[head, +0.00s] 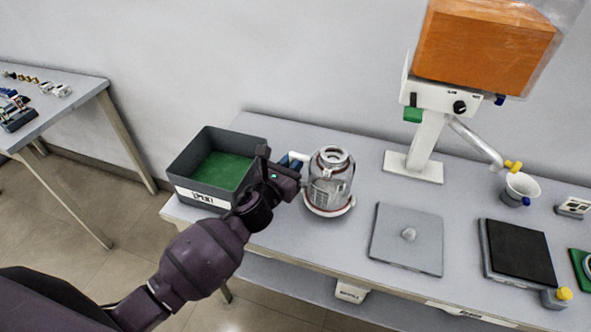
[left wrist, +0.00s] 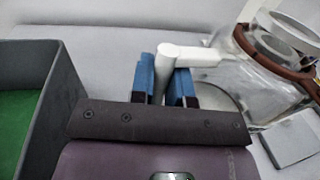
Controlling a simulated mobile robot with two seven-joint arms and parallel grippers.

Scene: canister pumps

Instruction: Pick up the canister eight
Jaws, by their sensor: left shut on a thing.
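The canister (head: 331,178) is a clear glass jar with a brown-red band and a grey ring at its top. It stands upright on a pale round base on the table, and no number on it can be read. My left gripper (head: 294,160) is at its left side. In the left wrist view, the blue fingers of my left gripper (left wrist: 166,82) are shut on a white handle (left wrist: 190,57) that sticks out from the canister (left wrist: 268,70). My right gripper is in neither view.
A dark grey bin (head: 190,190) with a green floor stands close left of my left gripper. A stand with an orange-filled hopper (head: 480,45) and a black-topped pad (head: 518,253) are farther right.

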